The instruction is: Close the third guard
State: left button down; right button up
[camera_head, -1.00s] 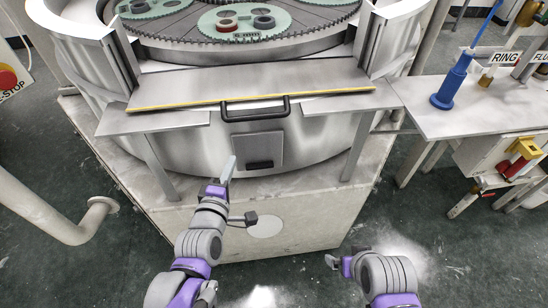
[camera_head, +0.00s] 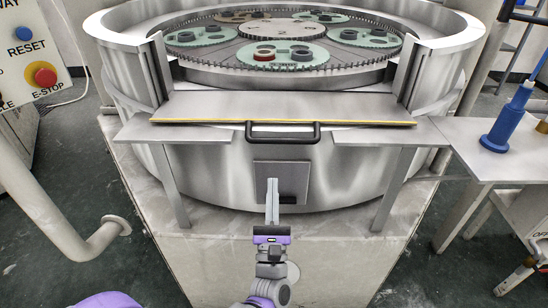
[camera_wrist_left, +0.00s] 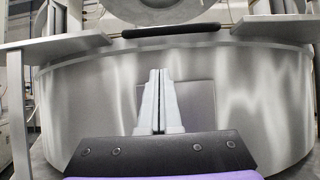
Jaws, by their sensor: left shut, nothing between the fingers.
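A flat grey guard panel (camera_head: 350,107) with a yellow front edge lies across the gap in the raised rim of the round lapping machine, tipped outward. A black bar handle (camera_head: 283,138) is fixed at its front edge; the handle also shows at the top of the left wrist view (camera_wrist_left: 170,31). My left gripper (camera_head: 272,182) is shut and empty, pointing up toward the machine, below the handle and apart from it. It is in front of a square plate (camera_head: 297,170) on the drum and hides part of it. My right gripper is out of view.
Side shelves on legs (camera_head: 165,126) flank the panel on both sides. A bench with a blue tool (camera_head: 507,125) stands at right. An E-stop box (camera_head: 40,70) and a bent pipe (camera_head: 80,250) are at left. Geared carriers with rings (camera_head: 283,55) lie inside.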

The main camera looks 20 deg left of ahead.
pick_arm(q)
jog(key=shift+w+a+r+p, duration=0.2)
jog(key=shift+w+r, duration=0.5)
jog(key=shift+r, duration=0.3)
jog(key=shift+w+a+r+p, duration=0.1)
jog(key=shift+w+a+r, duration=0.1)
jog(key=shift+w+r, duration=0.65)
jog(key=shift+w+a+r+p, duration=0.2)
jog(key=shift+w+r, duration=0.3)
jog(key=shift+r, duration=0.7)
